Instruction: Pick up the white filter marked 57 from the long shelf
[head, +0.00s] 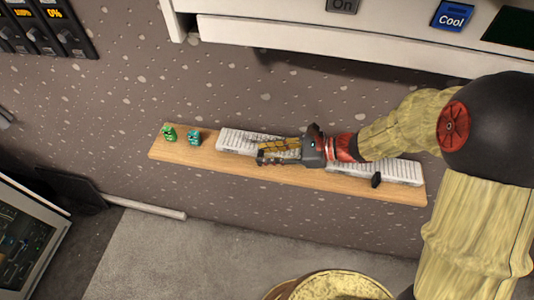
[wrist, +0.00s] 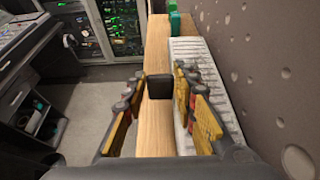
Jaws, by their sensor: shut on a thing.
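My gripper (wrist: 159,80) reaches leftward along the long wooden shelf (head: 225,168), low over it. In the wrist view its two fingers close on a small block (wrist: 159,87) with a dark face towards me. No white side and no number 57 can be read on it. In the head view my gripper (head: 268,153) hides most of this block. A small green figure (head: 169,133) and a teal figure (head: 194,138) stand at the shelf's left end, beyond the fingertips. The wrist view shows the teal one (wrist: 173,22) at the far end.
A long white ribbed strip (head: 402,171) lies along the shelf's wall side, beside my right finger in the wrist view. A small black piece (head: 376,180) shows near the front edge. The speckled wall (head: 120,90) is close; a white console (head: 300,35) overhangs above.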

